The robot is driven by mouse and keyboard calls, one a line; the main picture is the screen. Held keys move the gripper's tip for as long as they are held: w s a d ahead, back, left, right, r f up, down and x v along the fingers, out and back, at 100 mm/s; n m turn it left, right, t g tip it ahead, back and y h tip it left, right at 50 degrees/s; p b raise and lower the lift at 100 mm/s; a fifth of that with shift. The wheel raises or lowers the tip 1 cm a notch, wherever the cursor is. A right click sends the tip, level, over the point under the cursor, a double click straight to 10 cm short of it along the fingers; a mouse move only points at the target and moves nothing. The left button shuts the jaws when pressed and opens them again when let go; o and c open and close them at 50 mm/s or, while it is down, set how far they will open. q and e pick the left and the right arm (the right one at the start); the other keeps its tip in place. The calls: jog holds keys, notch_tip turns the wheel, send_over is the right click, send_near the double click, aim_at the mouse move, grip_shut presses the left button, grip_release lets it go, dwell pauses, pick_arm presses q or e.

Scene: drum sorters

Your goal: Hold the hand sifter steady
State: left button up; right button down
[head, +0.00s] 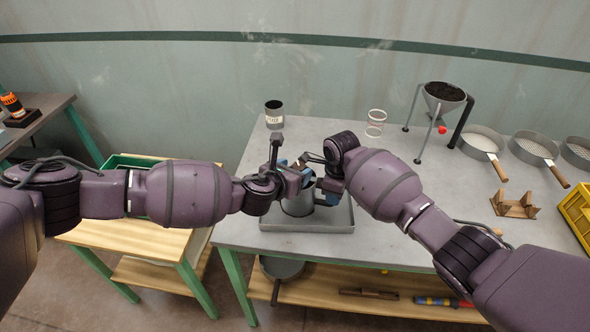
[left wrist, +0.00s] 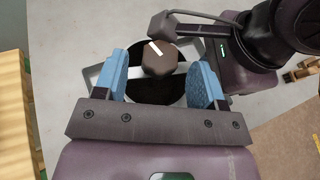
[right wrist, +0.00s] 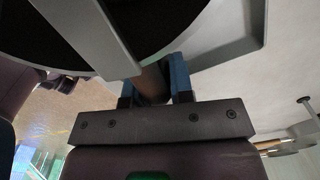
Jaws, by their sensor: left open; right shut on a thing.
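The hand sifter (head: 297,206) is a grey metal cup standing in a shallow grey tray (head: 290,227) on the table. Its dark bowl, light crossbar and brown faceted knob (left wrist: 158,60) with a white mark show in the left wrist view. My left gripper (left wrist: 162,68) is open, its blue fingers on either side of the knob with gaps visible. My right gripper (right wrist: 152,80) is shut on the sifter's brown handle (right wrist: 151,84), beside the cup; its rim and crossbar fill the top of the right wrist view. In the head view, both grippers partly hide the sifter's top.
A dark labelled cup (head: 274,115) and a pale ring-shaped stand (head: 376,123) stand behind. A funnel of dark material (head: 444,97) stands on legs at the back right. Round sieves (head: 482,141), a wooden rest (head: 514,204) and a yellow crate (head: 577,208) occupy the right side.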

pick_arm(q)
jog(key=shift+w+d+f, duration=0.15)
jog(key=shift+w+d, duration=0.05)
jog(key=shift+w, duration=0.1)
jog(key=c, duration=0.9)
jog(key=shift+s+d+n+t+y, duration=0.15)
jog(key=shift+n+t+y, duration=0.55)
jog(key=shift+n+y, duration=0.85)
jog(key=o, duration=0.9)
